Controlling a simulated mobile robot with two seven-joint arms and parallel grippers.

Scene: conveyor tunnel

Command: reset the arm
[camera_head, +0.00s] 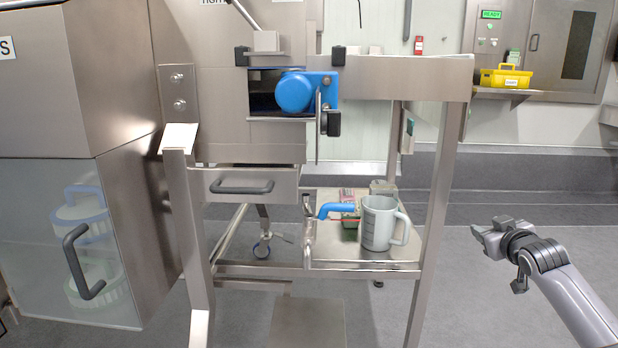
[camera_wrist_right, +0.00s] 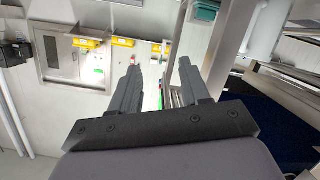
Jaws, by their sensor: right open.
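My right arm (camera_head: 570,290) comes in from the lower right in the head view. My right gripper (camera_head: 484,232) is held out over the open floor to the right of the steel frame, touching nothing. In the right wrist view its two dark fingers (camera_wrist_right: 158,82) stand apart with nothing between them. My left gripper shows in neither view.
A steel machine (camera_head: 230,130) with a blue motor (camera_head: 294,92) stands in the middle. Its low shelf holds a grey jug (camera_head: 377,222) and a blue-handled tool (camera_head: 336,209). A glass-fronted cabinet (camera_head: 70,240) is at left. A yellow box (camera_head: 505,77) sits on a back shelf.

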